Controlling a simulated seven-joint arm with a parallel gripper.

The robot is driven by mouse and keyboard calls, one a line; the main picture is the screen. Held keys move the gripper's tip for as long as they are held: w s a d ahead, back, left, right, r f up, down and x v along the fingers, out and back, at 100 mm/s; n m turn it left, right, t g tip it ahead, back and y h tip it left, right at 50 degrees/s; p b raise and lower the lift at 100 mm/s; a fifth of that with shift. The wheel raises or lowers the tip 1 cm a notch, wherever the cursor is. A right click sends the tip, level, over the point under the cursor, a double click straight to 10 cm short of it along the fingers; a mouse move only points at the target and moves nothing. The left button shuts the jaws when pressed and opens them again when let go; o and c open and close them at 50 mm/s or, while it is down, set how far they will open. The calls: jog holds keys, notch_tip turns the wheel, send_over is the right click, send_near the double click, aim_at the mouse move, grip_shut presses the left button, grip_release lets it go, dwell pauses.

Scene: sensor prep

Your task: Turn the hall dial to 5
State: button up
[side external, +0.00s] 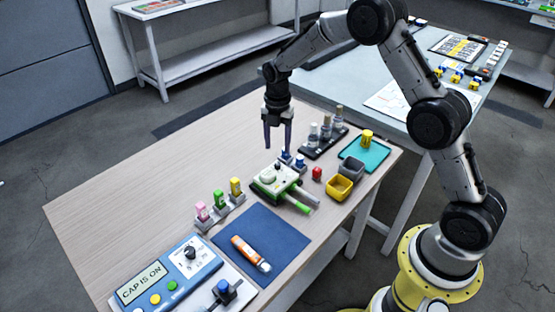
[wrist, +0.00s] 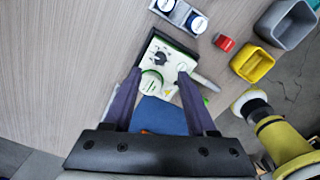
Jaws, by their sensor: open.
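My gripper (side external: 278,147) is open and empty, pointing down above the far side of a green-and-white device (side external: 275,182) on the wooden table. In the wrist view my fingertips (wrist: 159,74) are spread on either side of the device (wrist: 150,97). That view shows a dark dial with a pointer (wrist: 160,58) on its white face, and a round white-and-green knob (wrist: 152,79) nearer me. A second black dial (side external: 190,253) sits on the blue panel (side external: 160,275) reading "CAP IS ON". No label reading "hall" is legible, and the dial numbers are too small to read.
A blue mat (side external: 285,232) holds an orange-and-white tube (side external: 250,253). The table's far left is clear.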

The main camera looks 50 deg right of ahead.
aim_at(278, 164)
notch_tip(278, 164, down, 7)
jog(key=shift+r, duration=0.15)
grip_shut()
dwell(0.4)
